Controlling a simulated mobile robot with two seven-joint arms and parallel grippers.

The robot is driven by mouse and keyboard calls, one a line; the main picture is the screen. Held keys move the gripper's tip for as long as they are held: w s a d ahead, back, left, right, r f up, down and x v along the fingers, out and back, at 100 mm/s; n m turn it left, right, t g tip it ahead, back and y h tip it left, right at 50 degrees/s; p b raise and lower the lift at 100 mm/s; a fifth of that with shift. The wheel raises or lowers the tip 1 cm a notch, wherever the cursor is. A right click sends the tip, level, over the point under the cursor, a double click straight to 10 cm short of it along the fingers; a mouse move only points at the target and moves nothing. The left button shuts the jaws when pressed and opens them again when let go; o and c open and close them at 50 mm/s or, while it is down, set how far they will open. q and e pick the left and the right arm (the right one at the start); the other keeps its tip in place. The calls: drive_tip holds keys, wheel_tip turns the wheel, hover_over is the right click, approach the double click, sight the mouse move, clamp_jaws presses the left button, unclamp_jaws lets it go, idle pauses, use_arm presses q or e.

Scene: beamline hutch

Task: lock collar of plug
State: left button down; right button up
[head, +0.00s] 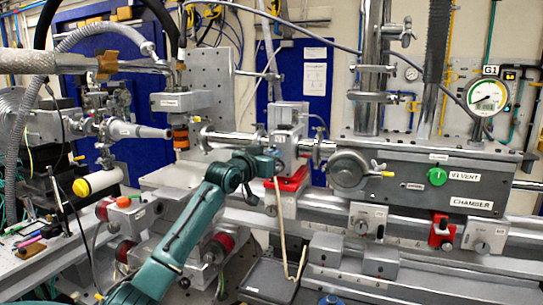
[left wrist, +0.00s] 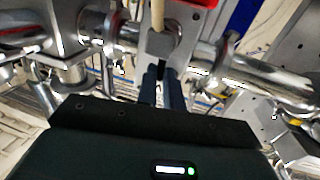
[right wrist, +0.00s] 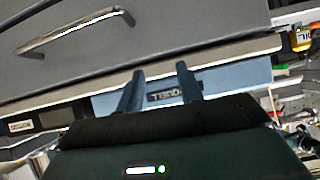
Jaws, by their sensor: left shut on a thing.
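My left gripper (head: 272,154) reaches the small grey unit (head: 289,117) on a red base in the middle of the head view. In the left wrist view my left fingers (left wrist: 161,72) are close together, shut on a small part that I take for the plug (left wrist: 161,44). The fingers and shadow hide most of it, and the collar's position cannot be told. A beige cable (left wrist: 158,14) runs away from it; in the head view the cable (head: 281,222) hangs down. My right gripper (right wrist: 160,72) shows only in its wrist view, open and empty.
The grey chamber (head: 400,165) with a green vent knob (head: 437,176) stands to the right. A steel beam pipe (head: 228,141) runs beside the grey unit. In the right wrist view, a grey surface with a handle (right wrist: 68,32) and a blue labelled panel (right wrist: 225,80) lie beyond my fingers.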

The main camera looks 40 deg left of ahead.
use_arm(q)
drive_tip(key=c, duration=1.5)
unclamp_jaws()
drive_tip(key=shift+c, duration=0.2)
use_arm(e)
drive_tip(key=shift+r, duration=0.1)
use_arm(q)
drive_tip(key=s+d+b, duration=0.1)
drive_tip(key=s+b, duration=0.2)
drive_tip(key=s, duration=1)
drive_tip(key=shift+d, duration=0.2)
use_arm(e)
drive_tip(key=shift+a+f+y, duration=0.3)
drive_tip(key=shift+a+f, duration=0.15)
drive_tip(key=shift+f, duration=0.1)
drive_tip(key=shift+w, duration=0.15)
